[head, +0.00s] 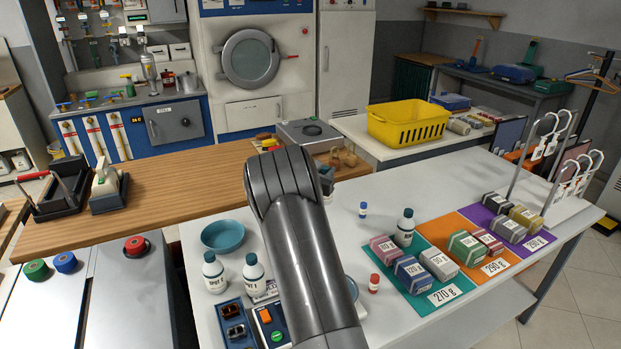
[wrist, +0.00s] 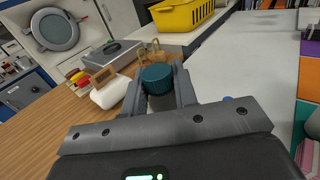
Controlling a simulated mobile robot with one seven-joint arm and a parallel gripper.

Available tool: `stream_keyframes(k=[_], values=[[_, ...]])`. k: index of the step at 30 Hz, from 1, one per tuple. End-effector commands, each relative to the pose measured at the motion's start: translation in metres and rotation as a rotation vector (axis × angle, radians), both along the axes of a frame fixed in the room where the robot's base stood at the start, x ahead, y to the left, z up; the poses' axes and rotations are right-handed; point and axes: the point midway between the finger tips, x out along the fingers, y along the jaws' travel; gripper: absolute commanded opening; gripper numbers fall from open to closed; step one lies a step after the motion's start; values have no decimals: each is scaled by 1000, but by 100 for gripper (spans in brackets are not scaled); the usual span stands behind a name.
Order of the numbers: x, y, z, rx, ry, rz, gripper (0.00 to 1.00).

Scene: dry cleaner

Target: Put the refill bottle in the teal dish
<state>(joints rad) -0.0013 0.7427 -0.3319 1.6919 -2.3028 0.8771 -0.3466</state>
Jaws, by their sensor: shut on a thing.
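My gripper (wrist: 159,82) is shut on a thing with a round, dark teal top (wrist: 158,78). This looks like the cap of a refill bottle, but its body is hidden below the fingers. The teal dish (head: 222,237) stands on the white table, left of my arm, and looks empty. Two white bottles with teal caps, one on the left (head: 213,273) and one on the right (head: 254,270), stand in front of it. Another such bottle (head: 405,228) stands right of my arm.
Labelled blocks lie on a teal mat (head: 425,297), an orange mat (head: 510,265) and a purple mat (head: 477,214). A small blue-capped vial (head: 363,210) and a red-capped vial (head: 374,284) stand nearby. A wooden counter (head: 190,185) lies behind. A bluish round thing (head: 352,288) is mostly hidden by my arm.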

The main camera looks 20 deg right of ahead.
Motion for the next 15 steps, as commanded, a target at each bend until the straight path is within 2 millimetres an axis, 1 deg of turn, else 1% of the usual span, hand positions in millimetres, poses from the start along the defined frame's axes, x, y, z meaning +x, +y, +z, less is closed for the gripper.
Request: stream_keyframes(k=[1, 4, 8, 11, 14, 15], values=[[-4, -5, 5, 0, -3, -2, 0], [-9, -9, 8, -1, -2, -1, 0], [-10, -6, 10, -1, -2, 3, 0], [-6, 10, 11, 0, -3, 11, 0], [0, 38, 12, -3, -5, 23, 0], [3, 52, 13, -3, -5, 29, 0]])
